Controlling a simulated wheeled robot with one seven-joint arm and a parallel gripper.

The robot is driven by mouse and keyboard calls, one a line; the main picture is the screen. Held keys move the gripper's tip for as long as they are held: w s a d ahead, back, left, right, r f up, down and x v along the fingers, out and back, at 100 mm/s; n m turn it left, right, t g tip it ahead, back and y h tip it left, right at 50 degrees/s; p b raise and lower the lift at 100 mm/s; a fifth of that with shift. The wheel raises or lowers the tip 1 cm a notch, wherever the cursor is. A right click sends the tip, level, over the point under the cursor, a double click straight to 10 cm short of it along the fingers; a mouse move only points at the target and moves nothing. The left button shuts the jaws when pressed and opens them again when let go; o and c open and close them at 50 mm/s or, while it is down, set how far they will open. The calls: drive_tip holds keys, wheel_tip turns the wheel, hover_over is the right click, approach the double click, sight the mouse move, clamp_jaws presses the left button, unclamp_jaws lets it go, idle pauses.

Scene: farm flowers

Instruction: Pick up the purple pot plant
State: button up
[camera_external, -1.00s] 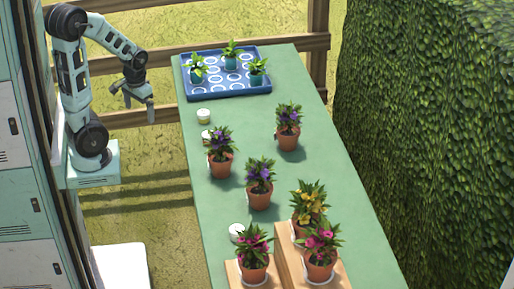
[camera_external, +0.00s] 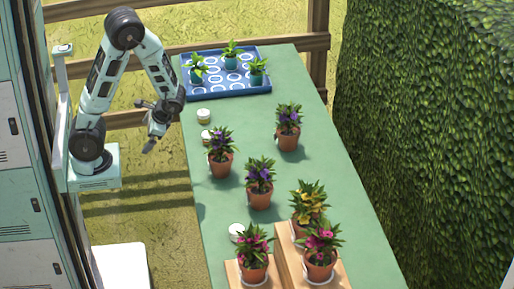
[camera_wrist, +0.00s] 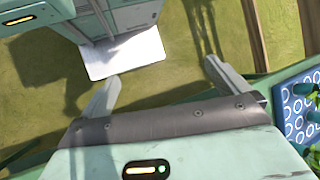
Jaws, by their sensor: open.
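Several pot plants with purple flowers in terracotta pots stand upright on the green table (camera_external: 262,114). One purple pot plant (camera_external: 220,164) is near the table's left edge. A second purple pot plant (camera_external: 259,197) stands nearer the front, and a third purple pot plant (camera_external: 288,138) stands further back to the right. My gripper (camera_external: 150,140) is open and empty, left of the table edge and apart from all the plants.
A blue tray (camera_external: 228,94) with small plants in teal pots is at the table's back. Pink pot plants (camera_external: 320,263) and a yellow pot plant (camera_external: 308,212) stand on wooden blocks in front. Small white-rimmed dishes (camera_external: 203,116) sit along the left edge. A hedge (camera_external: 430,130) borders the right.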

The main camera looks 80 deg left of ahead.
sight(221, 161)
drive_tip(key=w+d+f+m+t+y+b, duration=0.1)
drive_tip(key=w+d+f+m+t+y, duration=0.2)
drive_tip(key=m, duration=0.5)
drive_tip(key=w+d+f+m+t+y, duration=0.3)
drive_tip(key=w+d+f+m+t, duration=0.2)
drive_tip(key=m+t, duration=0.3)
drive_tip(key=w+d+f+m+t+y+b, duration=0.1)
drive_tip(key=w+d+f+m+t+y, duration=0.2)
drive_tip(key=m, duration=0.6)
drive_tip(key=shift+w+d+f+m+t+y+b, duration=0.2)
drive_tip(key=shift+w+d+f+t, duration=0.4)
drive_tip(key=shift+d+t, duration=0.2)
drive_tip(key=shift+w+d+f+m+t+y+b, duration=0.1)
drive_tip(key=shift+w+d+f+m+t+b, duration=0.1)
drive_tip(key=shift+w+d+f+t, duration=0.45)
drive_tip(key=x, duration=0.5)
drive_tip(key=p+x, duration=0.1)
drive_tip(key=x, duration=0.5)
drive_tip(key=p+x, duration=0.1)
drive_tip(key=x, duration=0.4)
drive_tip(key=shift+w+a+r, duration=0.2)
drive_tip(key=shift+w+r, duration=0.05)
drive_tip(key=shift+r, duration=0.1)
drive_tip(key=c, duration=1.3)
